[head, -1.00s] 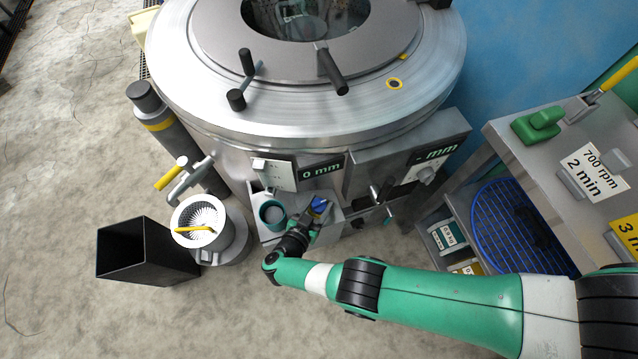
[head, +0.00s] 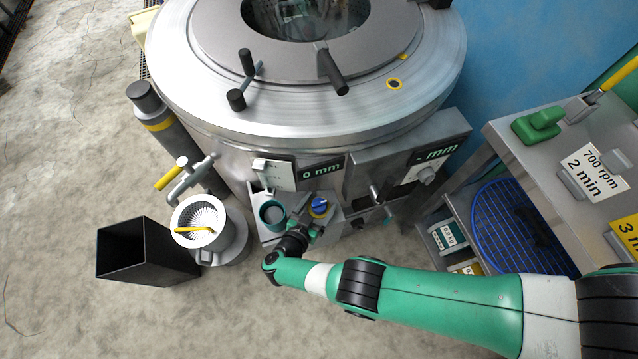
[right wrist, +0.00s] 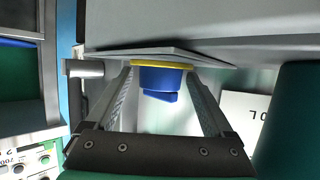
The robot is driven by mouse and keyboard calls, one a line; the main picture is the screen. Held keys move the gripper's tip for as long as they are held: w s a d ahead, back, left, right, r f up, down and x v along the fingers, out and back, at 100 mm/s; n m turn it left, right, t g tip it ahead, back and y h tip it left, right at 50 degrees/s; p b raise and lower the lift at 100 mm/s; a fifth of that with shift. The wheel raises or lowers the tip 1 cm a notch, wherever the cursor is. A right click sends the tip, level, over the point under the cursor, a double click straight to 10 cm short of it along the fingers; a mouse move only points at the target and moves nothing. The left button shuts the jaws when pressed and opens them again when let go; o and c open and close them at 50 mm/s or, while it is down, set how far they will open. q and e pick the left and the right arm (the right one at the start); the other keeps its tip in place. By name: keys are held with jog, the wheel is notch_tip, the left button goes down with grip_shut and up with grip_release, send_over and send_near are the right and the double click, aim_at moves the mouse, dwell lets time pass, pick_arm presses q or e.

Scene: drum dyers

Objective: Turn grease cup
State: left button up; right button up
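The grease cup looks like a blue knob on a yellow ring (head: 319,206), set on a grey housing at the front of the large steel drum. In the right wrist view the blue knob (right wrist: 161,78) shows between the fingers, with a small gap on each side. My right gripper (head: 305,215) is open at the cup. Its fingers also show in the right wrist view (right wrist: 162,88), spread around the knob without visibly gripping it. My left gripper is not in view.
A teal-lined round cup (head: 272,214) sits just left of the grease cup. A black bin (head: 140,255) and a white ribbed container (head: 205,250) stand to the left. A "0 mm" display (head: 321,169) is behind, and a steel control bench (head: 570,165) stands at the right.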

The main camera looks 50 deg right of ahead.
jog(key=shift+a, duration=0.1)
jog(key=v, duration=1.1)
jog(key=shift+a+p, duration=0.2)
jog(key=shift+p, duration=0.25)
jog(key=shift+s+r, duration=0.1)
jog(key=shift+r, duration=0.05)
